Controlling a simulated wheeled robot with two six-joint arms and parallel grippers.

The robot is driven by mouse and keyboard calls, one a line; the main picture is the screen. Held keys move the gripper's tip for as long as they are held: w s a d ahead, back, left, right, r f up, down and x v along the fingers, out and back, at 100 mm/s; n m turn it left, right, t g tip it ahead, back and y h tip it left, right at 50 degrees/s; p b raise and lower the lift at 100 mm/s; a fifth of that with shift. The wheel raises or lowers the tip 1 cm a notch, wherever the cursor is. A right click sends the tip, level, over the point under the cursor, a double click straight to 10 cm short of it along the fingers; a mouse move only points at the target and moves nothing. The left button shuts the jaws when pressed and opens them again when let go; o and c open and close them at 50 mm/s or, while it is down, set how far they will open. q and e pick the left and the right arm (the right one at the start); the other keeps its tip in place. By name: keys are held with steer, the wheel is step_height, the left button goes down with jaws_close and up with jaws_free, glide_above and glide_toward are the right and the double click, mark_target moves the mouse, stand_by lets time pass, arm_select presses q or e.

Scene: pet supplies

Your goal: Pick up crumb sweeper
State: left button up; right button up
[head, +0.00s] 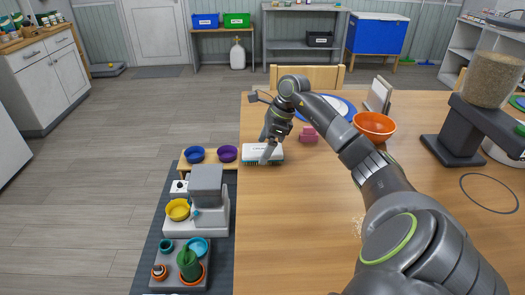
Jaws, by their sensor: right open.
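The crumb sweeper (251,154) looks like a white block with a dark label and green bristles along its lower edge. It lies near the left edge of the wooden table (290,220). My right gripper (267,155) is open and points down at the sweeper. Its fingers overlap the sweeper's middle in the head view and hide part of it. I cannot tell whether they touch it. My left gripper is not in view.
A pink object (308,135) sits just right of the gripper, with an orange bowl (374,126) and a blue-rimmed plate (345,106) beyond. Left of the table are blue (194,154) and purple (227,153) bowls. The table's near left is clear.

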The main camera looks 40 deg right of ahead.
mark_target(262, 149)
steer(key=shift+x, duration=0.95)
steer(key=shift+r, duration=0.1)
steer(key=shift+c, duration=0.2)
steer(key=c, duration=1.1)
steer(key=shift+o, duration=0.2)
step_height(262, 149, up, 10)
steer(key=shift+b, duration=0.75)
steer(key=o, duration=0.4)
steer(key=shift+c, duration=1.4)
